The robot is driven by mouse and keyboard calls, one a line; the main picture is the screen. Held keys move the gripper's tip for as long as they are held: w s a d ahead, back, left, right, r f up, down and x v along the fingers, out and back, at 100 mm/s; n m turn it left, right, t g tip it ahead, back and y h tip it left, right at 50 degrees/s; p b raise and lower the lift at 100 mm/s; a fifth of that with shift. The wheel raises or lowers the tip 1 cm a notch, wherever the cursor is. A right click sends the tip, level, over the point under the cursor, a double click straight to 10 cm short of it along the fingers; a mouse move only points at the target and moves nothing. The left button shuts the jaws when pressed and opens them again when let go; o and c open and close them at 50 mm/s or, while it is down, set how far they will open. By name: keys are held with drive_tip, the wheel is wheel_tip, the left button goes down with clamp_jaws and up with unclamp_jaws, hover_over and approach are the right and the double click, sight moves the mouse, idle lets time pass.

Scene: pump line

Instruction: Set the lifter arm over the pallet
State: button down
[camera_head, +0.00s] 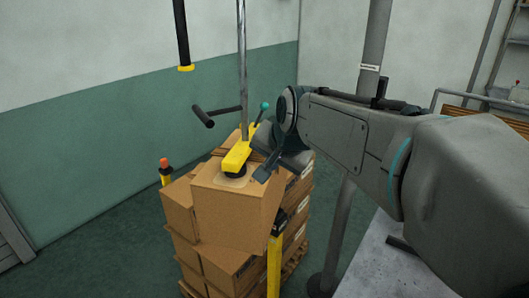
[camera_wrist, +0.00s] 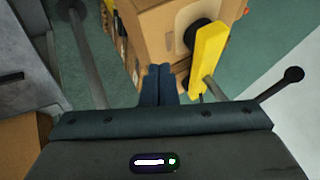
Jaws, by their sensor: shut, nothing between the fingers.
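The lifter's yellow head (camera_head: 238,158) hangs on a chrome tube (camera_head: 242,70) over the stacked load. Its black suction cup (camera_head: 236,171) is at the top of a carton (camera_head: 235,212); I cannot tell whether it grips it. The pallet (camera_head: 290,272) is mostly hidden beneath several cartons. My gripper (camera_head: 264,173) is just right of the yellow head. In the wrist view its fingers (camera_wrist: 158,84) are together and empty, beside the yellow head (camera_wrist: 208,58) and below the cup (camera_wrist: 196,36). I cannot tell whether they touch the head.
A black handle (camera_head: 204,117) sticks out left of the tube. A black hanging tube with a yellow end (camera_head: 186,68) is at upper left. Yellow posts (camera_head: 274,262) stand by the stack. A grey column (camera_head: 343,225) stands right of it. The floor at left is clear.

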sight(255, 182)
drive_tip(key=x, duration=0.7)
drive_tip(key=shift+a+f+p, duration=0.1)
drive_tip(key=shift+f+p, duration=0.1)
drive_tip(key=shift+p, duration=0.1)
drive_tip(key=shift+w+a+r+p, duration=0.1)
drive_tip(key=shift+w+a+p, duration=0.1)
drive_tip(key=shift+w+a, duration=0.3)
drive_tip(key=shift+w+a+r+p, duration=0.1)
drive_tip(key=shift+w+a+p, duration=0.15)
drive_tip(key=shift+a, duration=0.35)
drive_tip(key=shift+w+a+f, duration=0.1)
drive_tip(key=shift+w+a, duration=0.25)
drive_tip(key=shift+a, duration=0.2)
